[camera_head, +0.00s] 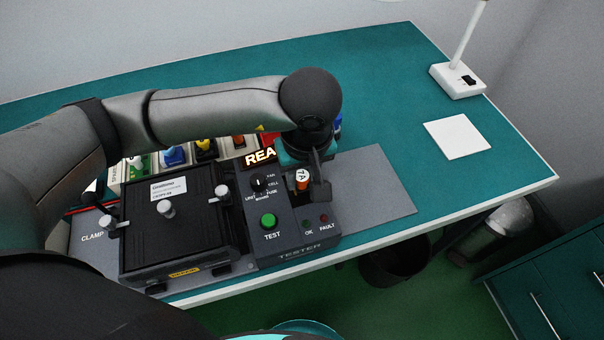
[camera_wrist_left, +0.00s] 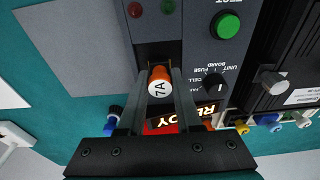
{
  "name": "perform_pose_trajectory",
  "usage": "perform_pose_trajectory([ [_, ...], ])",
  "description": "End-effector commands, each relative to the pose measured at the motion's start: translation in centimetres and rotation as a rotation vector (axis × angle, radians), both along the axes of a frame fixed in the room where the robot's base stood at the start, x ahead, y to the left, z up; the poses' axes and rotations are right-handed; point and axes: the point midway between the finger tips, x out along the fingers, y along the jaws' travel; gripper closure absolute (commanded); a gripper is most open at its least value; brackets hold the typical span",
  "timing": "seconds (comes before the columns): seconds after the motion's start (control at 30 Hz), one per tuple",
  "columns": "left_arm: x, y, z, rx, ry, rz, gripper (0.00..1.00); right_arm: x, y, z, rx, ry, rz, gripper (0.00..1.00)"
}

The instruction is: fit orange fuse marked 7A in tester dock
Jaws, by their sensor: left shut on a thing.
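The orange fuse (camera_head: 303,180) has a white top marked 7A. It also shows in the left wrist view (camera_wrist_left: 160,80), upright between the fingers. My left gripper (camera_head: 312,182) is shut on it, over the upper right part of the tester panel. The grey tester (camera_head: 292,245) has a green TEST button, a selector knob and OK and FAULT lamps. The tester dock (camera_wrist_left: 158,50) shows as a dark recess right at the fuse in the wrist view. How deep the fuse sits in it is hidden. My right gripper is not in view.
A black clamped unit (camera_head: 170,240) stands left of the tester. Behind it a rack (camera_head: 135,170) holds several coloured fuses. A lit READY sign (camera_head: 260,157) is partly hidden by my arm. A grey mat (camera_head: 375,190) lies bare at the right, with a white square (camera_head: 457,137) beyond.

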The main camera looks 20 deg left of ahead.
Motion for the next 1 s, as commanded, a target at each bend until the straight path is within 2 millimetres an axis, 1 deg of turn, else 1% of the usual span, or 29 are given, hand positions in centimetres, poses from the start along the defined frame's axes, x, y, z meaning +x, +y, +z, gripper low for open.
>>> perform_pose_trajectory([
  [0.37,0.02,0.01,0.01,0.000,0.000,0.000,1.00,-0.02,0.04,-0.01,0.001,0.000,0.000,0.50],
  [0.8,0.03,0.02,-0.30,0.001,-0.001,0.000,1.00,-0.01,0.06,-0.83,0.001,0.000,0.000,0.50],
  [1.0,0.02,0.03,-0.27,0.000,-0.001,0.001,1.00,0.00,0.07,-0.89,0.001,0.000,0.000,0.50],
])
